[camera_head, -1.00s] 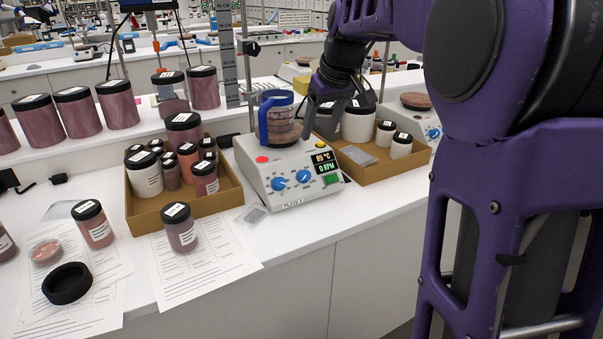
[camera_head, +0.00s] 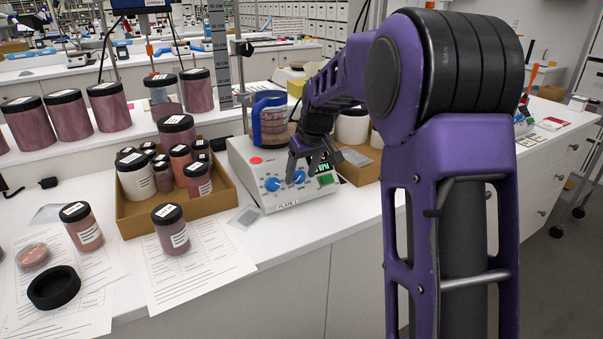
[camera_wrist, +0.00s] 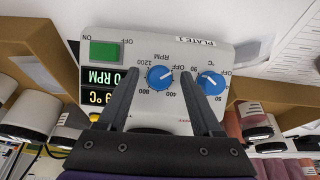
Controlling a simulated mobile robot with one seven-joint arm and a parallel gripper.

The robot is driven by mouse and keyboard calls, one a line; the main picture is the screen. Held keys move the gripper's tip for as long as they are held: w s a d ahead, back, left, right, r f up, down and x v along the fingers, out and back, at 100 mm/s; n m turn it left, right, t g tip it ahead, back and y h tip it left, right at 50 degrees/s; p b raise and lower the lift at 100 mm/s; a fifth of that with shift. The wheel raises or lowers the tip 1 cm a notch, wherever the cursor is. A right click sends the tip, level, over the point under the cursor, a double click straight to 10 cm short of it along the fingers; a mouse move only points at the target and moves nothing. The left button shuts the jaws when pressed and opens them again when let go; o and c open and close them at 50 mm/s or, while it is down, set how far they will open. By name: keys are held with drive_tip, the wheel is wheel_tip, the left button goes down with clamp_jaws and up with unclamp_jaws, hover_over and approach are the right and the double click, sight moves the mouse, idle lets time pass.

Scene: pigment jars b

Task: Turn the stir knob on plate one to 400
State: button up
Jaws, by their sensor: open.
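Plate one (camera_head: 265,198) is a white hot plate labelled PLATE 1; it also shows upside down in the wrist view (camera_wrist: 140,46). Its blue RPM stir knob (camera_wrist: 160,77) has marks OFF, 400, 800 and 1200; its white pointer appears to face OFF. The display (camera_wrist: 104,77) reads 0 RPM. The blue °C knob (camera_wrist: 210,83) sits beside it. My gripper (camera_wrist: 162,74) is open, one finger in view on each side of the stir knob; contact cannot be told. In the head view my gripper (camera_head: 310,162) is over the panel, close to the stir knob (camera_head: 299,177).
Cardboard trays of jars (camera_head: 218,203) flank the plate. A green ON/OFF switch (camera_wrist: 104,51) lies near the display. Loose jars, papers and a black lid (camera_head: 54,287) are at the front left.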

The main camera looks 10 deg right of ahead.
clamp_jaws()
idle(0.3)
drive_tip(key=shift+d+m, duration=0.1)
drive_tip(key=shift+m, duration=0.2)
drive_tip(key=shift+r+m+y+p, duration=0.1)
drive_tip(key=shift+m+y+p, duration=0.5)
drive_tip(key=shift+m+p, duration=0.4)
drive_tip(key=m+y, duration=0.2)
drive_tip(key=m, duration=0.2)
drive_tip(key=shift+d, duration=0.2)
drive_tip(key=m, duration=0.1)
drive_tip(key=m+y, duration=0.1)
drive_tip(key=m, duration=0.1)
drive_tip(key=m+b, duration=0.1)
drive_tip(key=m, duration=0.1)
drive_tip(key=shift+d+f+t+y, duration=0.1)
drive_tip(key=shift+f+t+y, duration=0.2)
drive_tip(key=shift+t+y, duration=0.1)
drive_tip(key=shift+m+t+y+b, duration=0.4)
drive_tip(key=shift+m+b, duration=0.2)
drive_tip(key=shift+m, duration=0.8)
drive_tip(key=shift+s, duration=0.1)
